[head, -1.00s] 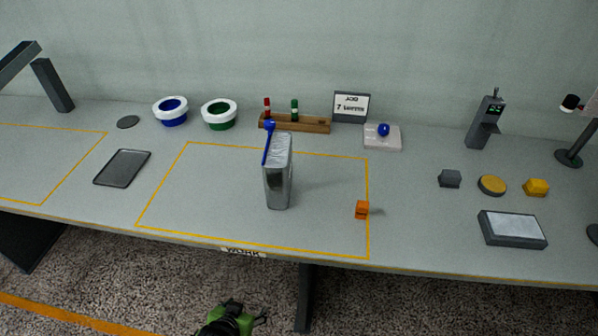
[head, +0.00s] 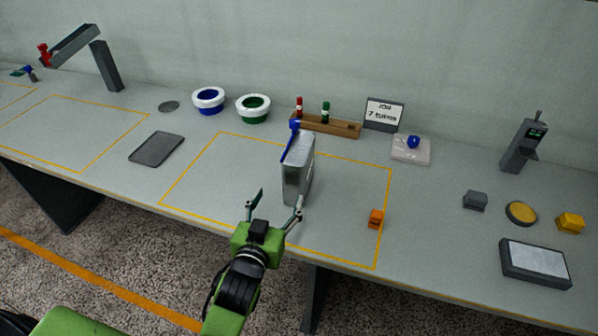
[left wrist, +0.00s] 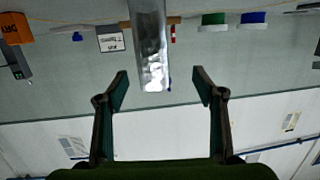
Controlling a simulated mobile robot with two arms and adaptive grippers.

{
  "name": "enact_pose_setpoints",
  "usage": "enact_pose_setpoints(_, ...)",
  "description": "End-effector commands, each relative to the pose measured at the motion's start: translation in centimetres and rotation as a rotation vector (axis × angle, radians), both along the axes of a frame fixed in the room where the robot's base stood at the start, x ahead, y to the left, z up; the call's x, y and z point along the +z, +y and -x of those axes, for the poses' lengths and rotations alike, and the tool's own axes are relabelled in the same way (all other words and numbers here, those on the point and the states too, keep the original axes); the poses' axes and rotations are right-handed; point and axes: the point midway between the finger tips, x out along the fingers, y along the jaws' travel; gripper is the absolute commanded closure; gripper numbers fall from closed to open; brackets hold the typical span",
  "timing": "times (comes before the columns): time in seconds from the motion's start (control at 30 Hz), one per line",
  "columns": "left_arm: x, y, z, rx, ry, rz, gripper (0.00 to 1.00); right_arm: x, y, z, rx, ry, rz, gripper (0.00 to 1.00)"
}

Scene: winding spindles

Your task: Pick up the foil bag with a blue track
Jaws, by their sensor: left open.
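The foil bag (head: 298,178) is a tall silver pouch standing upright inside the middle yellow outline. A blue track (head: 291,143) with a rounded blue end runs along its upper left edge. My left gripper (head: 277,203) is open and empty, in front of the bag on the table's near side, its fingers pointing towards it. In the left wrist view, which looks upside down, the bag (left wrist: 152,45) lies ahead between the open fingers (left wrist: 160,80), and no finger appears to touch it. Most of the blue track is hidden there. My right gripper is not in view.
An orange block (head: 375,218) sits right of the bag. A wooden rack (head: 333,126) with red and green spindles stands behind it, beside a sign (head: 384,114). Blue (head: 209,100) and green (head: 253,108) bowls stand behind left. A dark tray (head: 156,149) lies left; table around the bag is clear.

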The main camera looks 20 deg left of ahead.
Motion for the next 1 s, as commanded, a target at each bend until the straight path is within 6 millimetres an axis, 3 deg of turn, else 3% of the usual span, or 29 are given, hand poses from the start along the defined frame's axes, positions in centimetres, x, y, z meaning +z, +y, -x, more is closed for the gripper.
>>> enact_pose_setpoints(0.1, 2.0, -0.9, -1.3, -0.014, -0.103, 0.005, 0.38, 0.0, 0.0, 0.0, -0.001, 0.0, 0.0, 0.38)
enact_pose_setpoints(0.23, 3.2, -1.4, -2.0, -0.027, -0.162, 0.003, 0.38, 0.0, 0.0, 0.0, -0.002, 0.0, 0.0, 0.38)
enact_pose_setpoints(0.37, 3.5, -1.4, -3.4, -0.03, -0.172, 0.003, 0.38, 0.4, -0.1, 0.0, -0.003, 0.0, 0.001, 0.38)
enact_pose_setpoints(0.7, 3.4, -1.1, -9.4, -0.029, -0.17, 0.002, 0.38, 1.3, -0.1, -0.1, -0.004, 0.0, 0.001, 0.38)
enact_pose_setpoints(1.0, 3.5, -0.9, -11.4, -0.029, -0.169, 0.003, 0.38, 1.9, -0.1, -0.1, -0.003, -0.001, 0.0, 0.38)
